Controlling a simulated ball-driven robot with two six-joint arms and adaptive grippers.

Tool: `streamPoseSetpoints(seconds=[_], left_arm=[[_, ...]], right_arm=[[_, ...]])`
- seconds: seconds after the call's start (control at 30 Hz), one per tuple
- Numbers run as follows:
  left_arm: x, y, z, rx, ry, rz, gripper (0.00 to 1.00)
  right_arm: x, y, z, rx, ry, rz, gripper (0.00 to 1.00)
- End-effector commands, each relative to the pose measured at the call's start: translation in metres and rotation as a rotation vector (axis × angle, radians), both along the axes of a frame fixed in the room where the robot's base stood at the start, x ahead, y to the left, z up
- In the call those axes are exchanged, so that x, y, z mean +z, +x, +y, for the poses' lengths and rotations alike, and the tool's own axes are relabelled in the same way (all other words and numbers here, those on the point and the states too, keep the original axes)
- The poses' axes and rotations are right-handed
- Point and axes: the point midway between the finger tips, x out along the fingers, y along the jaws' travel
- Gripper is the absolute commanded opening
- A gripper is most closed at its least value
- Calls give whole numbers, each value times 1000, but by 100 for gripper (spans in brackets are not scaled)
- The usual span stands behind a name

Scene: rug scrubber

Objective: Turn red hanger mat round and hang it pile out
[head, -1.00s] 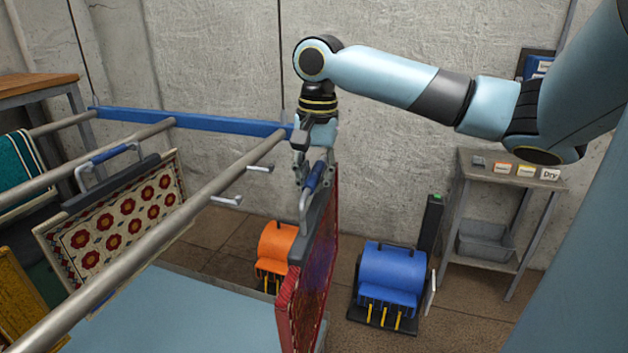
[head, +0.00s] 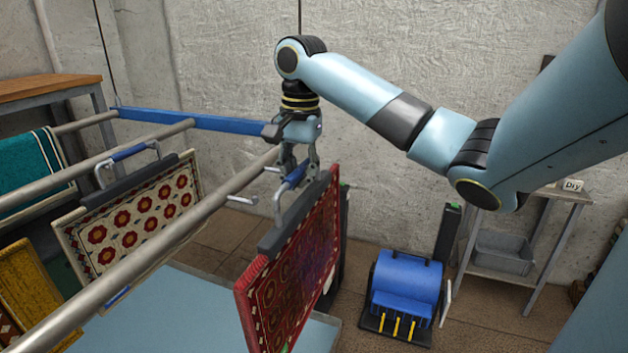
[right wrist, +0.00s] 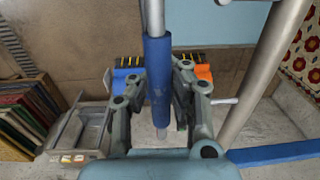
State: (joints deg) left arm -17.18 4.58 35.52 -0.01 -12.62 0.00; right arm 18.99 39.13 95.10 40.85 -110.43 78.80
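The red hanger mat (head: 300,265) hangs from a dark hanger bar (head: 283,222) with a blue handle (head: 291,179). My right gripper (head: 299,172) is shut on that handle, which also shows between the fingers in the right wrist view (right wrist: 158,72). The mat hangs in the air just right of the nearest grey rail (head: 190,218), turned obliquely. Its patterned face, with a bluish-purple patch, shows toward the right; its other face is hidden. Two metal hooks (head: 241,200) stick out from the rail near the handle. My left gripper is out of view.
A cream mat with red flowers (head: 130,222) hangs behind the nearest rail, with teal (head: 25,170) and yellow (head: 30,290) mats farther left. A blue scrubber (head: 405,285) stands on the floor to the right, beside a small table (head: 548,195). A pale blue surface (head: 185,315) lies below.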

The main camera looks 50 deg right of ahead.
Motion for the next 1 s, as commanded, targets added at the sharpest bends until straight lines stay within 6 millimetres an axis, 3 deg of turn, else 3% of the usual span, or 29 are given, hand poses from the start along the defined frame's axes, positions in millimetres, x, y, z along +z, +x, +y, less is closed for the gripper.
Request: streamPoseSetpoints(seconds=[0.5, 0.8, 1.0], left_arm=[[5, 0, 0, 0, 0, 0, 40], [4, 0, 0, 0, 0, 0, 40], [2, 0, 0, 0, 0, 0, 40]], right_arm=[[0, 58, 16, 2, 2, -3, 0], [-1, 79, 22, 2, 1, -3, 0], [-16, 78, 21, 2, 0, -1, 0]])
